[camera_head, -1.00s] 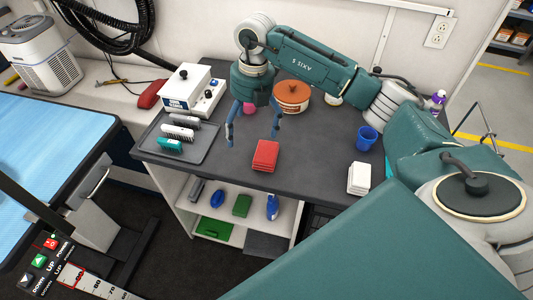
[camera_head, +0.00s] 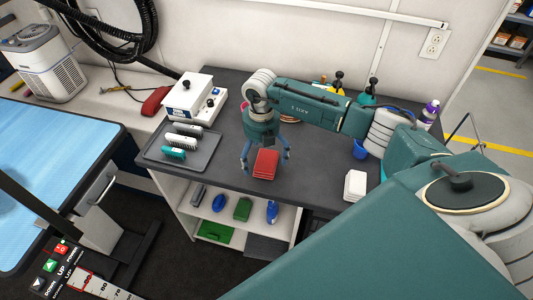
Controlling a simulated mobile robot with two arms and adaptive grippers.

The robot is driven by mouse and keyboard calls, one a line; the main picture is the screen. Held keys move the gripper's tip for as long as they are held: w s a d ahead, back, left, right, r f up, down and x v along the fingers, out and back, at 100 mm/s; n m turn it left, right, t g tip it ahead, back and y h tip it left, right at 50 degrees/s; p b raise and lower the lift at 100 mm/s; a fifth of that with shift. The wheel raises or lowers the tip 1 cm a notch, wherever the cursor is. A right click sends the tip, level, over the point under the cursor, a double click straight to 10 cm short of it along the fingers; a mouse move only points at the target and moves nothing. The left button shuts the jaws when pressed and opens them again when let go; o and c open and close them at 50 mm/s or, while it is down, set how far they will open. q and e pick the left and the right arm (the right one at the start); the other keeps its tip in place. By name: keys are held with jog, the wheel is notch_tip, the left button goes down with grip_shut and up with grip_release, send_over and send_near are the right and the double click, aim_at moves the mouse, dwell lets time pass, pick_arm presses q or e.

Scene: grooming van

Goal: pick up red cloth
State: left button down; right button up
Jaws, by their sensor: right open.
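The red cloth (camera_head: 265,164) is a small folded stack lying near the front edge of the dark grey counter (camera_head: 320,188). My right gripper (camera_head: 266,166) is open, pointing down, with one blue finger at the left of the cloth and the other at its right. I cannot tell whether the fingers touch it. My left gripper is not in view.
A white folded cloth (camera_head: 355,185) lies to the right. A tray (camera_head: 205,158) with several brushes and a white box (camera_head: 190,98) stand left. A blue cup (camera_head: 359,150) and bottles stand behind my arm. Shelves below hold several items.

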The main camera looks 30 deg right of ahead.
aim_at(262, 159)
jog(key=shift+f, duration=0.25)
jog(key=c, duration=1.2)
jog(key=shift+r, duration=0.2)
notch_tip(262, 159, up, 19)
jog(key=b, duration=0.4)
jog(key=shift+w+f+b, duration=0.1)
jog(key=shift+f+b, duration=0.05)
jog(key=shift+b, duration=0.15)
jog(key=shift+r, duration=0.55)
